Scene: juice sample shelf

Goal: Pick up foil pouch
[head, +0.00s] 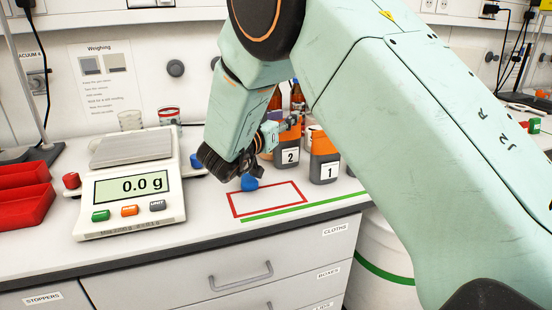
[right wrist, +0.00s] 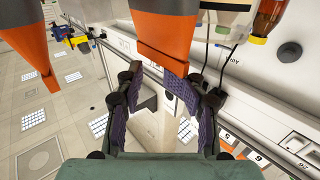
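No thing in view can be surely told as the foil pouch. In the head view, two grey and orange containers stand at the back of the counter, labelled 1 (head: 323,160) and 2 (head: 287,157). My left gripper is not in view.
A scale (head: 130,182) reading 0.0 g stands left of the gripper. Red bins (head: 24,208) are at the far left; brown bottles (head: 297,92) stand behind.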

